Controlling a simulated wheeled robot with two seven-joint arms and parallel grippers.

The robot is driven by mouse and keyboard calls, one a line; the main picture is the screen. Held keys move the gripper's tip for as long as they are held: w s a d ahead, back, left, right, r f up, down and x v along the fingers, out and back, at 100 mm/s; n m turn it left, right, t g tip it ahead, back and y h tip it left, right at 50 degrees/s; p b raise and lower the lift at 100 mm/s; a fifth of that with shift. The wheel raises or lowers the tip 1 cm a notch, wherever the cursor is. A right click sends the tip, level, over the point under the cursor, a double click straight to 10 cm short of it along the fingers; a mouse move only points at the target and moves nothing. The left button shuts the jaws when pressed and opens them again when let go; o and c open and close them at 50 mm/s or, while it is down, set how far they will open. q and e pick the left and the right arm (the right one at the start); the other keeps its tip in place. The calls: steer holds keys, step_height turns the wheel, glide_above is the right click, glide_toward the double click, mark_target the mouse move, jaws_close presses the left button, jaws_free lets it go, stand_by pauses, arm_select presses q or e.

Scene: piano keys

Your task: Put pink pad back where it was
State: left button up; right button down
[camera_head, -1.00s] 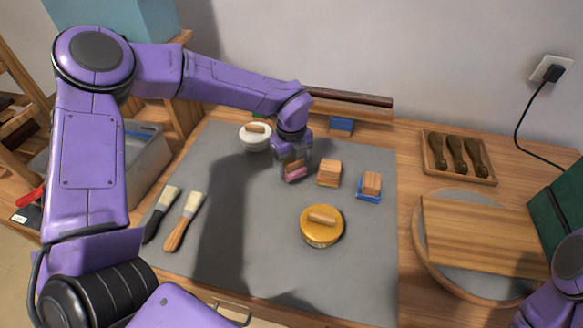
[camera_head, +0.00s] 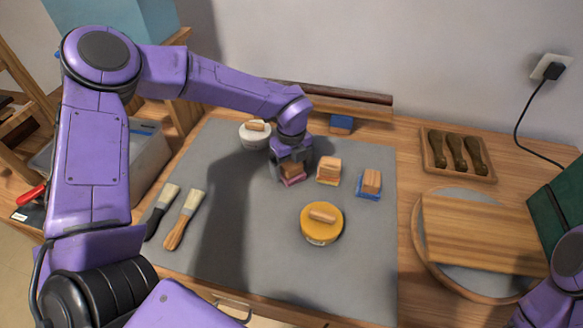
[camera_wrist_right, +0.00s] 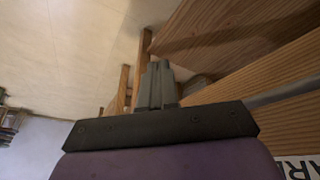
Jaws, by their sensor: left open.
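The pink pad (camera_head: 294,182), with a wooden block grip on top, rests on the grey mat at the left end of a row of wood-topped pads. My left gripper (camera_head: 291,168) is low over it, open, with its fingers around the wooden block and hiding part of it. An orange-yellow wood-topped pad (camera_head: 328,171) and a blue one (camera_head: 369,184) stand to its right. My right gripper (camera_wrist_right: 158,86) shows in the right wrist view with its fingers together and nothing between them.
A white round pot (camera_head: 255,136) stands behind left of the pink pad and a yellow round tin (camera_head: 321,224) in front right. Two brushes (camera_head: 184,220) lie at the mat's left. A cutting board (camera_head: 480,235) is at the right. The mat's front is clear.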

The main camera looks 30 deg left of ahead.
mark_target(291, 163)
arm_select(q)
step_height(291, 163, up, 11)
steer(key=shift+b, duration=0.4)
